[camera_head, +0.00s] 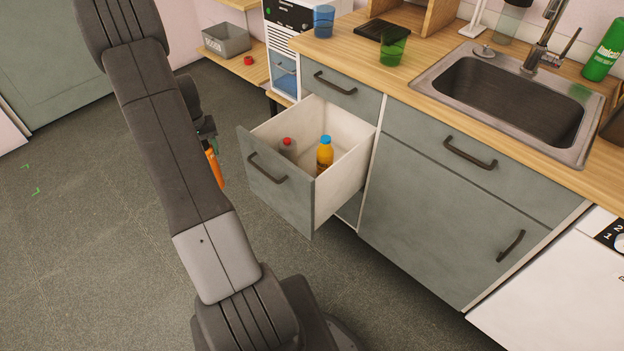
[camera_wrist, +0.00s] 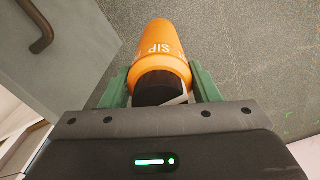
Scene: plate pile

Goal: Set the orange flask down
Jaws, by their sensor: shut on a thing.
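The orange flask (camera_wrist: 162,50) has a dark end and the letters "SIP" on its side. In the wrist view it lies between the two green fingers of my gripper (camera_wrist: 162,88), which is shut on it. In the head view a strip of the orange flask (camera_head: 214,165) shows beside my arm, left of the open drawer. Most of it, and most of my gripper there, is hidden behind the arm. The flask appears held above the floor (camera_wrist: 230,40), outside the drawer.
The open drawer (camera_head: 348,172) holds a grey bottle with a red cap (camera_head: 288,148) and an orange bottle with a blue cap (camera_head: 325,155). The counter (camera_head: 405,75) carries a green cup (camera_head: 392,46), a blue cup (camera_head: 323,22) and a sink (camera_head: 515,100).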

